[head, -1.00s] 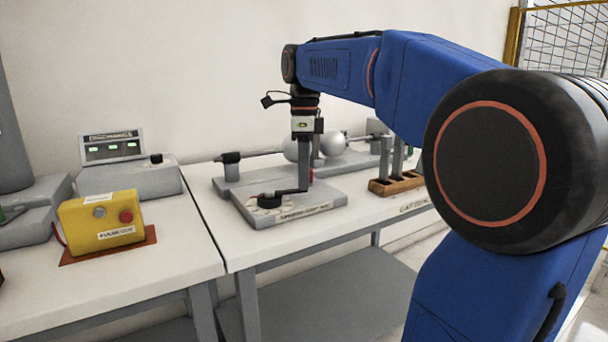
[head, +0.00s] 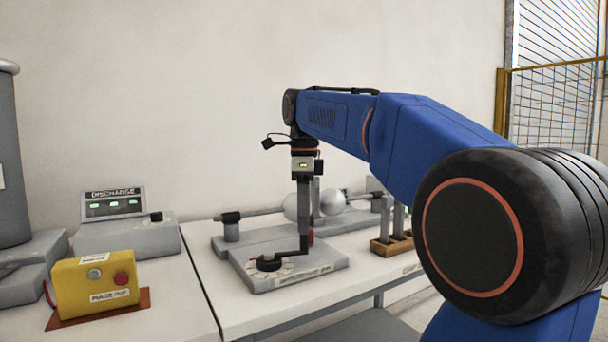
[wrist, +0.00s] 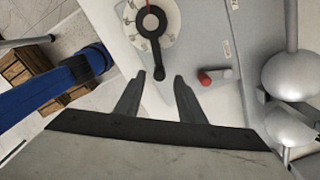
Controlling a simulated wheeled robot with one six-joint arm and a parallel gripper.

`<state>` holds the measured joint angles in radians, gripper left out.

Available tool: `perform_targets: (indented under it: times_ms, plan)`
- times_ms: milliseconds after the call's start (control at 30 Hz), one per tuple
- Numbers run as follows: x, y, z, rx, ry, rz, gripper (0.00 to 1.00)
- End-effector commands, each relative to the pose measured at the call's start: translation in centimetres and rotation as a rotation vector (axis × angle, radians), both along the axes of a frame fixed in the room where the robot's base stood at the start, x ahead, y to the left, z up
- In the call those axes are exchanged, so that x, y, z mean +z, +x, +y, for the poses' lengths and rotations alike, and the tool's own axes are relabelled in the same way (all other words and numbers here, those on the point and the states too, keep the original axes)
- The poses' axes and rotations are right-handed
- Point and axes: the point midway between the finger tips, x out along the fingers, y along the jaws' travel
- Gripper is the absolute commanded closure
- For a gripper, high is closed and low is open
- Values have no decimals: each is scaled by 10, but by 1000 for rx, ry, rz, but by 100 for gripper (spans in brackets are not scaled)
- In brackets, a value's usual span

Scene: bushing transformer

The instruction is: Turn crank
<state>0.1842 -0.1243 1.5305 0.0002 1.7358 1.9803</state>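The black crank (head: 268,263) sits on a round white dial on a grey base plate (head: 310,277). In the wrist view its round hub (wrist: 151,21) is at the top, and its arm runs down to a dark end (wrist: 159,74). My gripper (wrist: 159,77) has its two fingers apart, with the crank's end between their tips and a gap showing on each side. In the head view my gripper (head: 304,245) points straight down at the crank's outer end. Contact there cannot be made out.
A red-tipped lever (wrist: 212,76) and metal spheres (wrist: 291,75) lie to the right in the wrist view. A yellow button box (head: 95,282) and a discharge panel (head: 112,204) stand left. A wooden rack (head: 391,244) is at the right. A wall is behind.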

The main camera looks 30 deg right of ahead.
Motion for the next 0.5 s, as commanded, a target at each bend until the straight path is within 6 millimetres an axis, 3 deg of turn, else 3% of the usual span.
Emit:
perform_targets:
  times_ms: [500]
  plan:
    - [99, 1, 0, 1, 0, -1, 64]
